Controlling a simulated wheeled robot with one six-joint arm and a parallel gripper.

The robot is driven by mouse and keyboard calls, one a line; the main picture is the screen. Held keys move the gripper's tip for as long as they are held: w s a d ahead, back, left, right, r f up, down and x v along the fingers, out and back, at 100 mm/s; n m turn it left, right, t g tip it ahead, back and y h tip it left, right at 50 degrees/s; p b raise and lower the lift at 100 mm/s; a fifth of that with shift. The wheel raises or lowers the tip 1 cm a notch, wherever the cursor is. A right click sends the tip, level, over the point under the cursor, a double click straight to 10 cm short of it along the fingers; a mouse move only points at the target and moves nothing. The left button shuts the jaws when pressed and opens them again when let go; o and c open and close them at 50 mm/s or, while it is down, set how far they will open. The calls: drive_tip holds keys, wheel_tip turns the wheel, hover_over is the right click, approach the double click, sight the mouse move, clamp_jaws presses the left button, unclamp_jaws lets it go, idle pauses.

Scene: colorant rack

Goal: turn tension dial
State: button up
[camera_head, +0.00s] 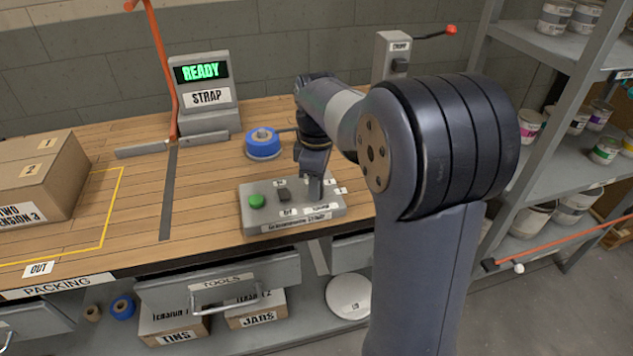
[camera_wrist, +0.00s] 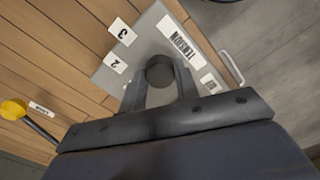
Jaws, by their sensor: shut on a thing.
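The tension dial (camera_wrist: 160,70) is a dark round knob on a grey control box (camera_wrist: 152,28), beside a label reading TENSION and number labels 2 and 3. My gripper (camera_wrist: 160,82) has a finger on each side of the dial and is shut on it. In the head view my gripper (camera_head: 315,184) points down onto the right part of the control box (camera_head: 272,214). The dial is hidden behind the gripper there, and its setting cannot be read. A green button (camera_head: 257,201) and a small dark switch (camera_head: 284,195) sit left of the gripper.
The box stands near the front edge of a wooden bench (camera_head: 200,215). A blue tape roll (camera_head: 262,146) lies behind it. A strap machine (camera_head: 206,95) with a READY screen stands at the back. A carton (camera_head: 40,180) is at left; shelves with tins (camera_head: 560,160) are at right.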

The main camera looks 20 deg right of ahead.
drive_tip(key=shift+r+m+p, duration=0.1)
drive_tip(key=shift+m+p, duration=0.2)
drive_tip(key=m+p, duration=0.2)
drive_tip(key=shift+r+m, duration=0.1)
drive_tip(key=shift+m, duration=0.3)
drive_tip(key=m+p, duration=0.2)
drive_tip(key=m, duration=0.3)
drive_tip(key=shift+p, duration=0.3)
drive_tip(key=m+p, duration=0.1)
drive_tip(key=m, duration=0.4)
drive_tip(key=shift+p, duration=0.3)
drive_tip(key=shift+m+p, duration=0.55)
drive_tip(key=shift+m, duration=1.65)
drive_tip(key=shift+f, duration=0.2)
drive_tip(key=o, duration=1)
